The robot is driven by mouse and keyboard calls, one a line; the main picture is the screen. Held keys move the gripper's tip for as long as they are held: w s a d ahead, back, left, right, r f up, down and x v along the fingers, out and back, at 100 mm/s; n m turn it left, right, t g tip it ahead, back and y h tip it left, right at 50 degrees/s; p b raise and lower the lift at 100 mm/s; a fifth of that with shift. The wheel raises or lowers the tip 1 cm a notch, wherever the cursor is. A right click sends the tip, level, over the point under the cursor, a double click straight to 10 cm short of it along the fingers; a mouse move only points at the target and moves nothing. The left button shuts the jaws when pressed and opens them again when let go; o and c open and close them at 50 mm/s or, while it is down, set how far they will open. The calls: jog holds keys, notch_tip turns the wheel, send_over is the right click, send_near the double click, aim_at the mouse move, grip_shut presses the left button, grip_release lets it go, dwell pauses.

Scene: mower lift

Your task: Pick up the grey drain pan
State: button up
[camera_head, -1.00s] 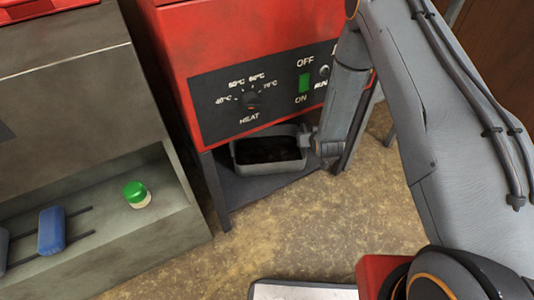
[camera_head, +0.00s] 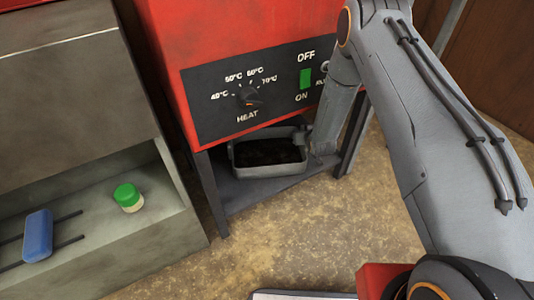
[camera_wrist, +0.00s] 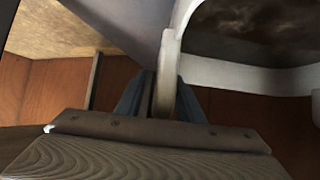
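The grey drain pan (camera_head: 270,172) rests on the low shelf under the red heater unit, with dark, mottled contents inside. My gripper (camera_head: 318,150) is at the pan's right wall, low beside the shelf's right side. In the wrist view, the pan's pale rim (camera_wrist: 250,77) and dark inside show at the upper right. The two bluish fingers of my gripper (camera_wrist: 162,100) stand on either side of the pan wall and appear closed on it. The fingertips are partly hidden by the wall.
The red heater unit (camera_head: 240,40) with a dial and green switch is close above the pan. Dark shelf legs (camera_head: 212,195) flank it. A grey basin (camera_head: 165,235) at left holds a green-capped jar (camera_head: 128,197) and a blue item (camera_head: 37,236). Floor in front is open.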

jog(key=shift+c, duration=0.4)
grip_shut()
dwell(0.9)
jog(key=shift+r, duration=0.1)
